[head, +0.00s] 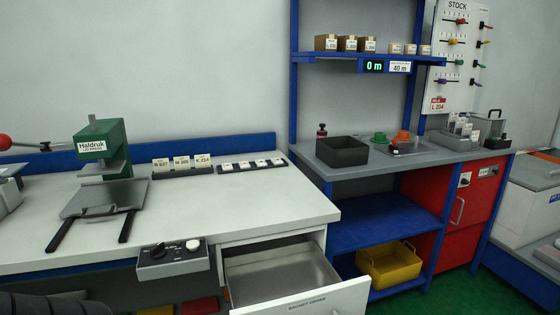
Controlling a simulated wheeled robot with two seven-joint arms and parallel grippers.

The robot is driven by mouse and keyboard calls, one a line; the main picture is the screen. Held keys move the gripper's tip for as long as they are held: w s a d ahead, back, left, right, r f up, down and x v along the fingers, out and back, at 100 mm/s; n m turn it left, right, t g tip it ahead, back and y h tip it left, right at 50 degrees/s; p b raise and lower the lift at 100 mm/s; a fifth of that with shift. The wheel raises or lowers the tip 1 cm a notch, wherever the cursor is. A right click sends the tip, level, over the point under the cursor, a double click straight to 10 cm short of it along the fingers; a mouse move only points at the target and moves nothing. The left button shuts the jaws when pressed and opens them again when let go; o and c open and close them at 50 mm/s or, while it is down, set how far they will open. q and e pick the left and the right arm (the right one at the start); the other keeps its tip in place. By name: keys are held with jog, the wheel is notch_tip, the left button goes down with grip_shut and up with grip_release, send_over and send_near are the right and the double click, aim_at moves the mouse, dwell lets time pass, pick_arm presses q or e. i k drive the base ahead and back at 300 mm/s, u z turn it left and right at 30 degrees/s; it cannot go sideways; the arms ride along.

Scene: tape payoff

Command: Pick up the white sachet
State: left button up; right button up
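I cannot make out a white sachet for certain in the head view. The drawer (300,305) under the white bench stands open, and its front label seems to read as a sachet drawer. The part of its grey inside that shows looks empty; the near part is hidden behind the drawer front. Small white pieces sit in a dark strip holder (252,166) at the back of the bench, too small to identify. Neither of my grippers is in view.
A green press (103,150) stands on the white bench (235,205), with a card rack (183,170) to its right. A black bin (342,151) is on the grey counter. A yellow crate (388,266) sits below. The bench's right front is clear.

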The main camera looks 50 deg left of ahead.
aim_at(259, 163)
jog(key=i, duration=2.65)
jog(key=u, duration=1.3)
jog(key=i, duration=1.1)
jog(key=u, duration=2.65)
